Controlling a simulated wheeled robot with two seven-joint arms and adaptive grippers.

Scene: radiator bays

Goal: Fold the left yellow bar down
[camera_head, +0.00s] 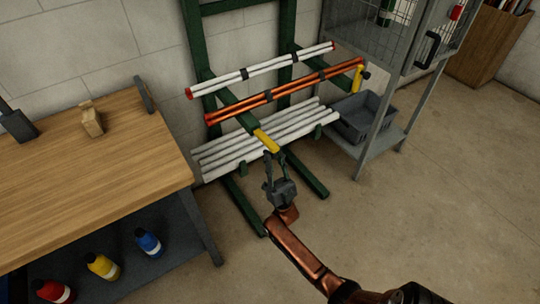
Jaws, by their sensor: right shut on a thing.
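The left yellow bar (266,140) is at the front end of the rack's left green arm. It lies roughly in line with that arm and points toward me. My right gripper (274,157) is at the bar's near end, shut on it. The fingers partly hide the tip of the bar. A second yellow bar (358,77) stands upright at the end of the rack's right arm. My left gripper is not in view.
The green rack (288,25) holds white tubes (262,70), copper-coloured tubes (282,90) and lower white tubes (262,138). A wooden bench (85,165) stands left. A grey bin (358,117) sits on a shelf at right. The floor in front is clear.

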